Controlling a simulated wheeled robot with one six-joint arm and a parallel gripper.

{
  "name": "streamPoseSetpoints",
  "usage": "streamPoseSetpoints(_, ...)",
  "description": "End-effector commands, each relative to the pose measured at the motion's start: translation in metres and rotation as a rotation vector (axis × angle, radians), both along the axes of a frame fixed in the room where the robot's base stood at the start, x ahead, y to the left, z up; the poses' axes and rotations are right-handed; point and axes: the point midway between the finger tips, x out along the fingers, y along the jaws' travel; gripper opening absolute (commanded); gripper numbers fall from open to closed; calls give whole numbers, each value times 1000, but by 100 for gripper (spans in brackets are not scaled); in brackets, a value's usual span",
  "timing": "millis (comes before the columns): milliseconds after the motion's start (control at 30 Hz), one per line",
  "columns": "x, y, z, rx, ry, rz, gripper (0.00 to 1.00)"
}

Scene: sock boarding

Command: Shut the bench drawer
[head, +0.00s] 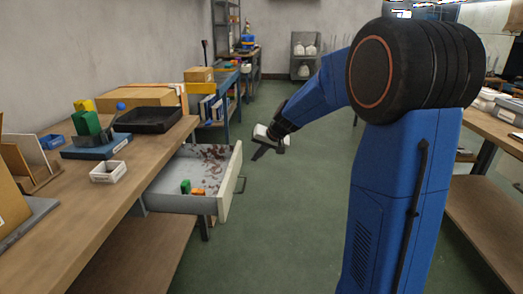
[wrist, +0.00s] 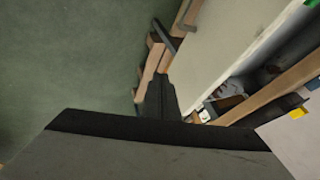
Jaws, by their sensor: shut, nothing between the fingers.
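The bench drawer (head: 178,203) is pulled well out from under the left bench (head: 150,150). Its pale front panel (head: 231,180) carries a dark bar handle (head: 241,185). Inside are reddish-brown scraps, a green block (head: 185,187) and an orange piece (head: 198,191). My gripper (head: 262,152) is just right of the front panel's far end in the head view, above the handle in the picture; I see no contact. The wrist view shows my dark, shut fingers (wrist: 158,95) beside a pale panel (wrist: 220,50), which looks like part of the drawer.
Green floor (head: 290,215) is open to the right of the drawer. Another bench (head: 492,128) stands at the right.

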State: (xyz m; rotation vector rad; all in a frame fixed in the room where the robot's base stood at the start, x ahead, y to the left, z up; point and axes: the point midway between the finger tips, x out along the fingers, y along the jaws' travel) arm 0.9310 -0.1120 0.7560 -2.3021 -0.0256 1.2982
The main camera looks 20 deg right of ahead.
Motion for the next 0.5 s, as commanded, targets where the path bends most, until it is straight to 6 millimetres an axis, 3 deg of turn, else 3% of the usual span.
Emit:
streamPoseSetpoints(200, 13, 26, 0, -1, 0, 2, 0)
streamPoseSetpoints(500, 18, 35, 0, -2, -1, 0, 0)
